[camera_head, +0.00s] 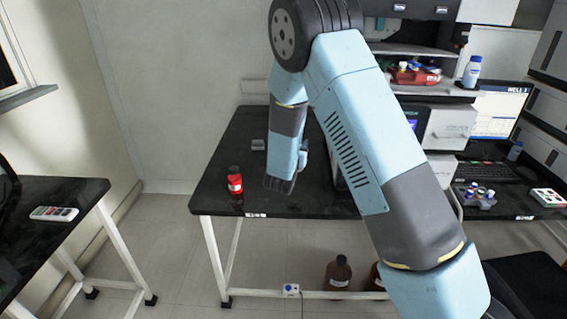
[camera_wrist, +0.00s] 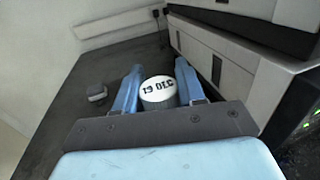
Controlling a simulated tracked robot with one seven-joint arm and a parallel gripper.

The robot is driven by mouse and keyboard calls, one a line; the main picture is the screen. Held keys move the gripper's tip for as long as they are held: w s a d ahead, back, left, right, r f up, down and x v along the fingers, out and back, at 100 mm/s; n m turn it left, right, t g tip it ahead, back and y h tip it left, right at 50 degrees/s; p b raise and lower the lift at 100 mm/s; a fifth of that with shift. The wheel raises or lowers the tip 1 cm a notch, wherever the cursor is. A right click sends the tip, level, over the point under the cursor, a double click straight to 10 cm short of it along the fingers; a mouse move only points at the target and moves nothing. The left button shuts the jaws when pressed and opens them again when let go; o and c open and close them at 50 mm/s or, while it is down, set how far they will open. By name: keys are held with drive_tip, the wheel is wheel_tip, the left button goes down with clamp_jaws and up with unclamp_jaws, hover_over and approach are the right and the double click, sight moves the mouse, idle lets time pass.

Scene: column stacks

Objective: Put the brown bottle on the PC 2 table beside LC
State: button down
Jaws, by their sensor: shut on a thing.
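My gripper (camera_head: 280,184) points down over the black table (camera_head: 218,160) in the middle of the head view. In the wrist view, its two blue fingers (camera_wrist: 157,80) are shut on a round thing with a white top reading "19 DEC" (camera_wrist: 158,89). Its body is hidden below the top, so I cannot tell its colour or whether it touches the table. A grey instrument stack (camera_wrist: 215,70) stands just right of the gripper. Two brown bottles (camera_head: 338,272) (camera_head: 375,279) stand low beneath the table, the right one partly hidden by my arm.
A small grey item (camera_head: 258,145) lies farther back, also seen in the wrist view (camera_wrist: 97,93). Another black table (camera_head: 75,192) is at left. The table's back left area is clear.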

drive_tip(key=a+f, duration=0.1)
drive_tip(key=f, duration=0.2)
drive_tip(key=w+a+f, duration=0.1)
drive_tip(key=f, duration=0.2)
drive_tip(key=w+a+f, duration=0.1)
drive_tip(key=a+f, duration=0.1)
drive_tip(key=f, duration=0.1)
drive_tip(key=shift+r, duration=0.1)
drive_tip(key=c, duration=0.7)
unclamp_jaws()
drive_tip(key=v, duration=1.2)
